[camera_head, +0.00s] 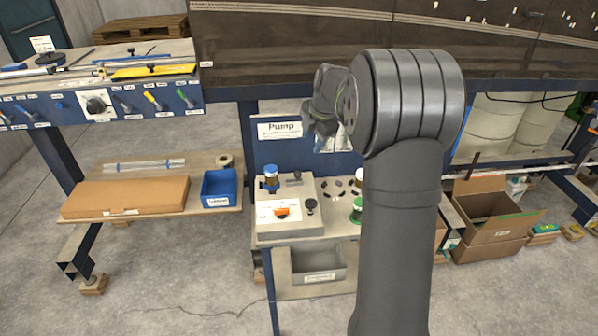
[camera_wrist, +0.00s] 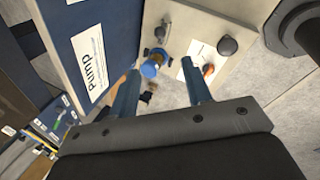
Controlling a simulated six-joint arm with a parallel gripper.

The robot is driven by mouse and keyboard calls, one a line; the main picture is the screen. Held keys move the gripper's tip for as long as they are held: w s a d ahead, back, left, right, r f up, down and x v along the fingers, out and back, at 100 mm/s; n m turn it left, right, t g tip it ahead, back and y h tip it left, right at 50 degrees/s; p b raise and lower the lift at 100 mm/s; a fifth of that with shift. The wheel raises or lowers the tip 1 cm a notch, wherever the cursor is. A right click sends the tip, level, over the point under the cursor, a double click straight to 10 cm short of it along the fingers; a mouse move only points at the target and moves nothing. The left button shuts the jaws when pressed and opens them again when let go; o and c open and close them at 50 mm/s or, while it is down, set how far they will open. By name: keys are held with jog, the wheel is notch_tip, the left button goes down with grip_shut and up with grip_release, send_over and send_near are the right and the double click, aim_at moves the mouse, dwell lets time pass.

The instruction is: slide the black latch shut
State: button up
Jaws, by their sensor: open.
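A small dark fitting, which seems to be the black latch (camera_head: 295,177), stands at the back of the grey pump box, right of a blue-topped cylinder (camera_head: 271,178). In the wrist view the likely latch (camera_wrist: 161,31) shows above the blue cylinder (camera_wrist: 152,66); its position is too small to read. My gripper (camera_wrist: 161,69) is open and empty. Its fingertips frame the blue cylinder in the wrist view. In the head view my gripper (camera_head: 325,138) hangs above the bench by the Pump sign, apart from the box and partly hidden by my arm.
The box top also carries an orange knob (camera_head: 282,211) on a white label and a round black knob (camera_head: 310,205). The Pump sign panel (camera_head: 280,131) rises behind. A green-topped part (camera_head: 357,212) stands to the right, partly behind my arm.

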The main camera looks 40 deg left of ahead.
send_near(299, 172)
jog(key=x, duration=0.9)
jog(key=shift+s, duration=0.1)
